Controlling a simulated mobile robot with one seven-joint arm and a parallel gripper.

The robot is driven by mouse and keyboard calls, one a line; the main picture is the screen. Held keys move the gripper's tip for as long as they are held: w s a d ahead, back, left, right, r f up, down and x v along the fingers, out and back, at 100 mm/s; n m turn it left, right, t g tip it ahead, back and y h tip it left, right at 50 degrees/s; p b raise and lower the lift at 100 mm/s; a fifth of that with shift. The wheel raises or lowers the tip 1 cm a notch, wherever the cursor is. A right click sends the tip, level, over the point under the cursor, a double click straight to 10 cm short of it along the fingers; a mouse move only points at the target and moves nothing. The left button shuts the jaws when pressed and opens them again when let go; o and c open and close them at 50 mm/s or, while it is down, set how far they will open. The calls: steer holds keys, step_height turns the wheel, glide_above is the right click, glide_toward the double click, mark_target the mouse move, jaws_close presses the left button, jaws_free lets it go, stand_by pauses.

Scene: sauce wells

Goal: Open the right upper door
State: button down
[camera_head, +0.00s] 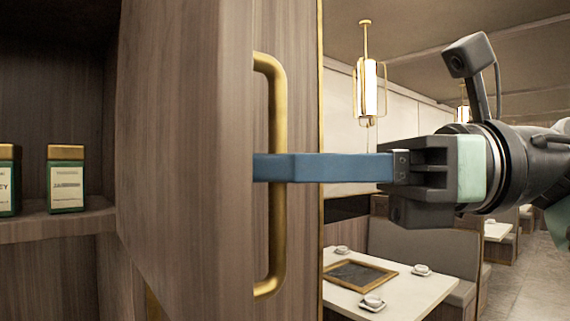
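The wood-grain door (185,150) stands swung out, its free edge towards me, with the open cabinet to its left. Its gold bar handle (279,230) sticks out to the right from its outer face. My gripper (268,168) comes in from the right, level with the handle's middle. Its blue finger crosses in front of the handle bar and reaches the door edge. The fingers line up edge-on, so the gap between them is hidden. I cannot tell whether they clamp the bar.
Inside the cabinet, a shelf (60,228) holds green jars with gold lids (66,180). Another wood panel with a gold edge (305,100) stands behind the handle. To the right, a dining table (420,293) with cups and a bench are farther back.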

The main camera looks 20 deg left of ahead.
steer(key=c, duration=0.9)
jaws_free()
steer(key=shift+a, duration=0.2)
steer(key=shift+o, duration=0.2)
steer(key=shift+d, duration=0.25)
steer(key=p+v, duration=0.1)
steer(key=v, duration=1.1)
steer(key=shift+d, duration=0.3)
steer(key=shift+w, duration=0.1)
